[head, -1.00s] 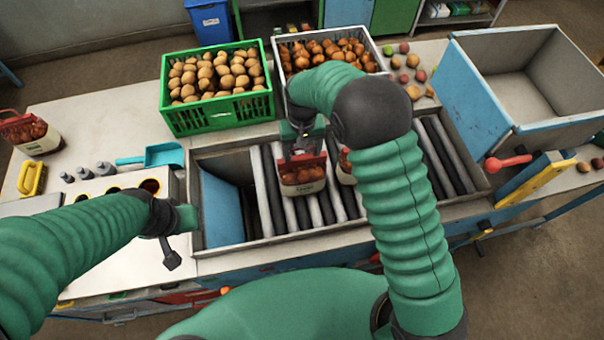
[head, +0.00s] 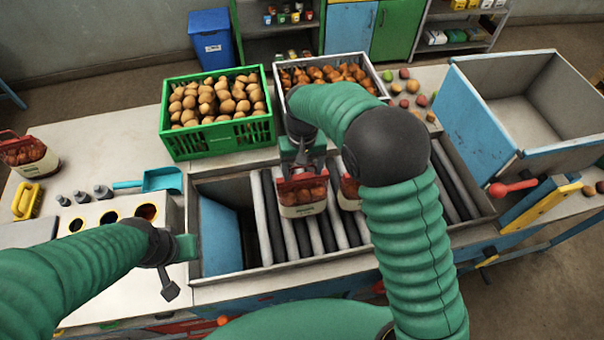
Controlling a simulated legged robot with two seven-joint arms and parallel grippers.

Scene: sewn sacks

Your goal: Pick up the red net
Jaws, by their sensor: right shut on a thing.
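The red net (head: 302,201) is a small bag of brown produce with a red top and a white label. It is upright over the rollers in the middle of the head view. My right gripper (head: 302,168) is shut on its red top from above. Whether its base touches the rollers is hard to tell. A similar red net (head: 349,190) stands just right of it, partly hidden by my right arm. Another (head: 28,155) stands on the table at the far left. My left gripper (head: 178,268) hangs left of the roller bay, away from the nets; its opening is unclear.
A green crate (head: 218,136) of potatoes and a pale crate (head: 377,77) of onions stand behind the rollers (head: 275,228). A blue scoop (head: 160,180) lies left. A large open bin (head: 486,128) stands right. Loose produce lies near it.

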